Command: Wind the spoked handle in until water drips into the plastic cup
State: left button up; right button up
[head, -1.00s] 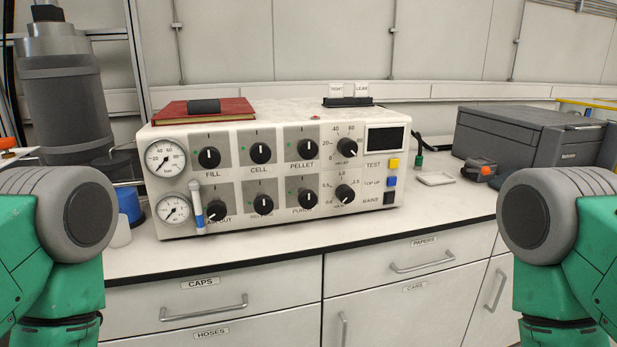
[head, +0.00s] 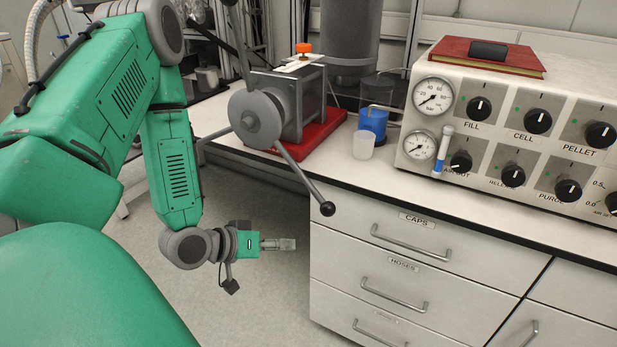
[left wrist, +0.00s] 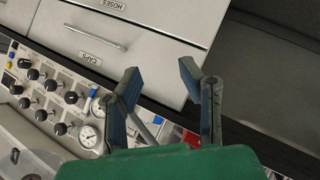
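The spoked handle (head: 257,119) is a grey hub with long spokes ending in dark knobs, on the front of a grey block on a red base (head: 323,130). One spoke reaches down past the bench edge to a black knob (head: 327,208). The plastic cup (head: 364,145) is small and translucent and stands on the bench right of the red base, before a blue container. My left gripper (head: 290,244) hangs below bench height, left of the drawers and apart from the handle. In the left wrist view its fingers (left wrist: 160,80) are spread with nothing between them. My right gripper is not in view.
The control panel (head: 505,130) with dials and knobs stands right of the cup, a red book (head: 487,56) on top. Drawers (head: 415,240) with bar handles are under the bench. The floor left of the drawers is clear. A dark grey cylinder (head: 350,35) stands behind.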

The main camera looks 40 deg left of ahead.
aim_at(308, 187)
pick_arm(q)
jog(key=s+a+r+n+t+p, duration=0.1)
jog(key=s+a+r+n+t, duration=0.2)
jog(key=r+t, duration=0.45)
jog(key=shift+n+g+y, duration=0.4)
jog(key=shift+n+g, duration=0.15)
jog(key=shift+n, duration=0.35)
jog(key=w+b, duration=0.1)
jog(key=w, duration=0.3)
jog(key=w+r+b, duration=0.1)
jog(key=w, duration=0.4)
jog(key=w+d+b, duration=0.1)
jog(key=w+b, duration=0.1)
jog(key=w, duration=0.3)
jog(key=shift+r, duration=0.4)
grip_shut()
jog(key=s+a+f+m+g+p, duration=0.2)
jog(key=a+f+m, duration=0.2)
jog(key=a+f, duration=0.2)
jog(key=shift+f+y, duration=0.15)
jog(key=shift+y, duration=0.25)
